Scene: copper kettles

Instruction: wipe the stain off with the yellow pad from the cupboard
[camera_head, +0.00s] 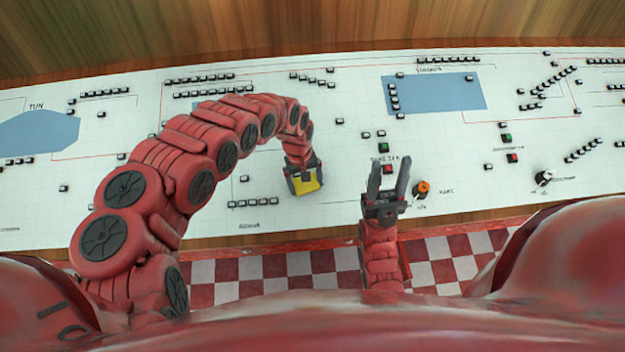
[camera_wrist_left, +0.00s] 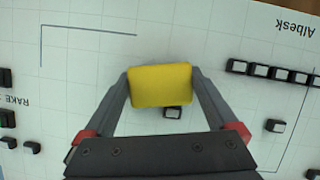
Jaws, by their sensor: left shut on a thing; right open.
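The yellow pad (camera_head: 306,184) is held between the fingers of my left gripper (camera_head: 303,178), low over the white control panel (camera_head: 330,205). In the left wrist view the yellow pad (camera_wrist_left: 160,85) sits between both fingertips of the left gripper (camera_wrist_left: 161,90), with panel buttons just below it in the picture. I cannot tell whether the pad touches the panel. My right gripper (camera_head: 387,178) is open and empty, pointing up over the panel's near part. I see no clear stain in either view; the pad and arm hide part of the panel.
Many small black-and-white buttons (camera_head: 252,203) stand up from the panel. An orange knob (camera_head: 422,187) is just right of my right gripper, and a silver knob (camera_head: 543,177) is further right. A wooden wall (camera_head: 300,25) closes off the back.

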